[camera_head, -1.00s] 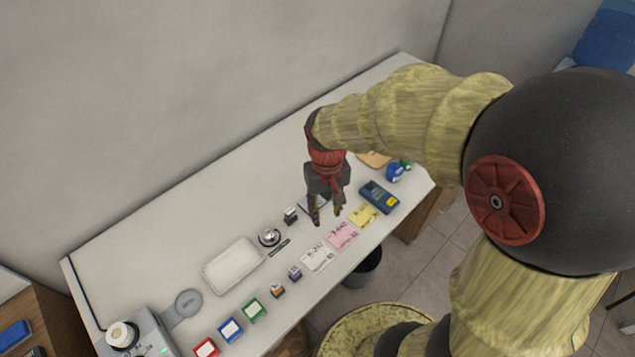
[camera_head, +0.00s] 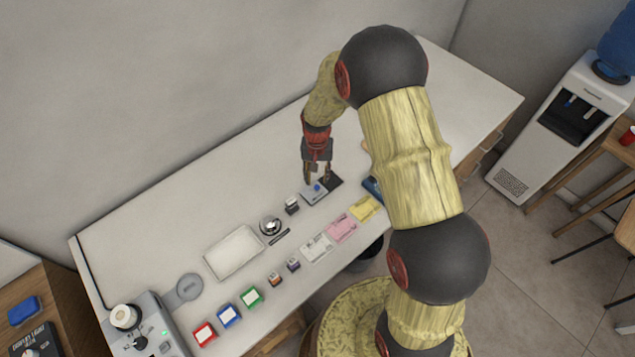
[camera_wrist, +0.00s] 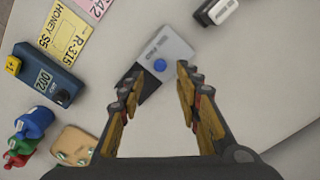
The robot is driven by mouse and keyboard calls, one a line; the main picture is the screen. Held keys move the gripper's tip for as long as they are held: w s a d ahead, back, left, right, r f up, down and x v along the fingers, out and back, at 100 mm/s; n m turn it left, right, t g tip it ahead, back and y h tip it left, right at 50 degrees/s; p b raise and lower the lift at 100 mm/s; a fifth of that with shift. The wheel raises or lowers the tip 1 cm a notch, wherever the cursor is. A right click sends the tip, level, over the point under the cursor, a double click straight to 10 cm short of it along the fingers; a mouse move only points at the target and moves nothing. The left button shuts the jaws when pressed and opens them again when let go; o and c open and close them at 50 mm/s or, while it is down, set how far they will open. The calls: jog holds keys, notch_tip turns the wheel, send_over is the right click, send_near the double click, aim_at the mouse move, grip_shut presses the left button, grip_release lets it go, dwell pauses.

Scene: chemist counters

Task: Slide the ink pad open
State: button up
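The ink pad has a grey lid (camera_head: 311,197) with a blue knob. A black part (camera_head: 334,183) of it shows beyond the lid's right end in the head view. In the wrist view the grey lid (camera_wrist: 172,48) carries an INK PAD label, and the black part (camera_wrist: 134,78) sticks out at its lower left. My gripper (camera_head: 320,181) points down over the pad. In the wrist view my gripper's (camera_wrist: 160,75) fingers are apart, with the knob between and slightly beyond the tips. Nothing is held. Contact with the pad cannot be told.
A small black-and-white stamp (camera_head: 291,206) and a bell (camera_head: 270,225) stand to the left. White, pink (camera_head: 341,228) and yellow (camera_head: 363,208) cards lie in front. The counter behind is clear.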

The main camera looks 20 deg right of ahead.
aim_at(317, 186)
notch_tip(317, 186, down, 5)
jog(key=shift+r, duration=0.1)
jog(key=c, duration=0.3)
grip_shut()
dwell(0.4)
dwell(0.4)
